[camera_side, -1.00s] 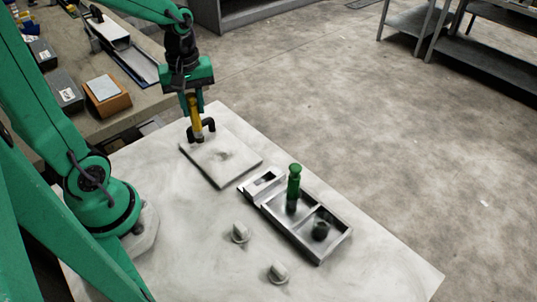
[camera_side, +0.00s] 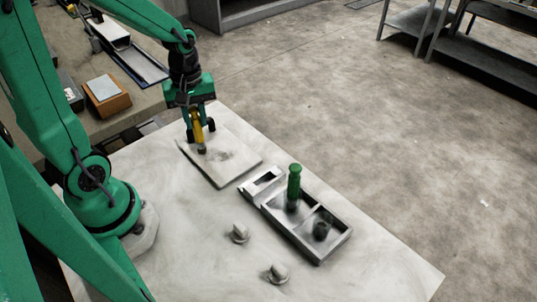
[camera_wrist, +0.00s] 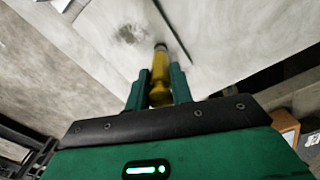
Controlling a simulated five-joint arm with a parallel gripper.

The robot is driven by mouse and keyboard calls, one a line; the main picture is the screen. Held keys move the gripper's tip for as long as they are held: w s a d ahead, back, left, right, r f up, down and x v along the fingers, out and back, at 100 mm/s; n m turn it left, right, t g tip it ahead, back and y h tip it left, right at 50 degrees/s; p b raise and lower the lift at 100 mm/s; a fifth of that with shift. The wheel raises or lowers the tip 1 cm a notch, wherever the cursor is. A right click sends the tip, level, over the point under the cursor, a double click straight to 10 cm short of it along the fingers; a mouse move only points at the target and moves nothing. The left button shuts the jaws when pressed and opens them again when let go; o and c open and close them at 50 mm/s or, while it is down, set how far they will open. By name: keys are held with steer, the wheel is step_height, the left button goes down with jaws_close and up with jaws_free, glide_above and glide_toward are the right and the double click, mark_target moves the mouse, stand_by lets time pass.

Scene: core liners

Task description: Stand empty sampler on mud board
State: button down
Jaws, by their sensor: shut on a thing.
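My gripper (camera_side: 201,129) is shut on a yellow sampler (camera_side: 199,134) with a dark lower end. The sampler also shows between the fingers in the wrist view (camera_wrist: 159,75). It points down, close to upright, over the left part of the mud board (camera_side: 235,166), a pale square slab with a dark smudge. I cannot tell whether its lower end touches the board. The board's smudged surface also shows in the wrist view (camera_wrist: 105,30). A green sampler (camera_side: 294,182) stands upright in the metal tray (camera_side: 318,262), right of the board.
The tray's front compartment holds a dark round piece (camera_side: 321,231). Two small pale knobs (camera_side: 240,233) (camera_side: 278,272) stand on the table left of the tray. A bench with boxes (camera_side: 108,95) is behind. The table's front is clear.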

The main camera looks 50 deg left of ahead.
steer(key=c, duration=1.2)
jaws_free()
steer(key=shift+f, duration=0.1)
steer(key=shift+c, duration=0.2)
step_height(320, 180, up, 12)
steer(key=shift+r, duration=0.15)
